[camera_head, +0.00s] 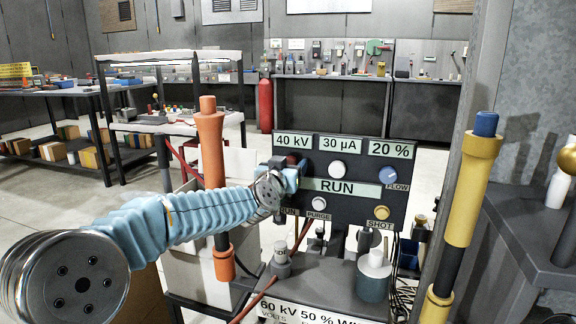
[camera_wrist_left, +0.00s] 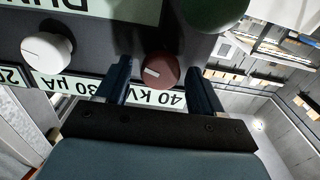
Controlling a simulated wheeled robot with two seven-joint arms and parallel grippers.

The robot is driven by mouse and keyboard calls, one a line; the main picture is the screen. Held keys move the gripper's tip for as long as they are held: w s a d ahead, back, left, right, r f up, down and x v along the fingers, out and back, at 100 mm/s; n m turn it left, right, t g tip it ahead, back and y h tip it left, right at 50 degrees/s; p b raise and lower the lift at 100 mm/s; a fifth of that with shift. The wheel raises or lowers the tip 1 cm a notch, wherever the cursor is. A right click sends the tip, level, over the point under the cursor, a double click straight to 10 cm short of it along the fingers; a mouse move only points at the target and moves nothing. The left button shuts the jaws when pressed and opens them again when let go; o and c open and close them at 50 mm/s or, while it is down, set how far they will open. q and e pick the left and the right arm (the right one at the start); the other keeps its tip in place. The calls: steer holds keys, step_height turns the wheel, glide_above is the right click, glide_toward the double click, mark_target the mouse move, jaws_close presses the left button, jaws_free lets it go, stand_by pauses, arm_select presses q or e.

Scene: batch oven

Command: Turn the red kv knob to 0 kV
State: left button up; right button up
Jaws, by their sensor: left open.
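The red kV knob (camera_wrist_left: 162,70) is on the dark control panel (camera_head: 340,212), beside the display reading 40 kV (camera_head: 294,142). It has a short white mark on its face. My left gripper (camera_wrist_left: 160,88) is open, with one dark finger on each side of the knob; I cannot tell whether either finger touches it. In the head view, my left gripper (camera_head: 297,172) is at the panel's upper left and largely covers the knob. My right gripper is not in view.
The panel also has a white knob (camera_head: 338,168) under 30 µA, a blue flow knob (camera_head: 388,175) under 20 %, a RUN strip (camera_head: 346,187) and a yellow shot button (camera_head: 381,212). An orange post (camera_head: 211,150) and a yellow post (camera_head: 470,190) flank it.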

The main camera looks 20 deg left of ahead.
arm_select(q)
steer(key=c, duration=1)
steer(key=shift+n, duration=0.3)
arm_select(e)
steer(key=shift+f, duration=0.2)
arm_select(q)
steer(key=shift+a+f+n+b, duration=0.1)
steer(key=shift+n+b, duration=1.25)
steer(key=shift+n, duration=2.1)
steer(key=shift+a+f+n+b, duration=0.15)
steer(key=shift+n+b, duration=1.15)
steer(key=shift+n, duration=2.2)
steer(key=shift+d+f+n+b, duration=0.1)
steer(key=shift+n+b, duration=1.25)
steer(key=shift+n, duration=2.1)
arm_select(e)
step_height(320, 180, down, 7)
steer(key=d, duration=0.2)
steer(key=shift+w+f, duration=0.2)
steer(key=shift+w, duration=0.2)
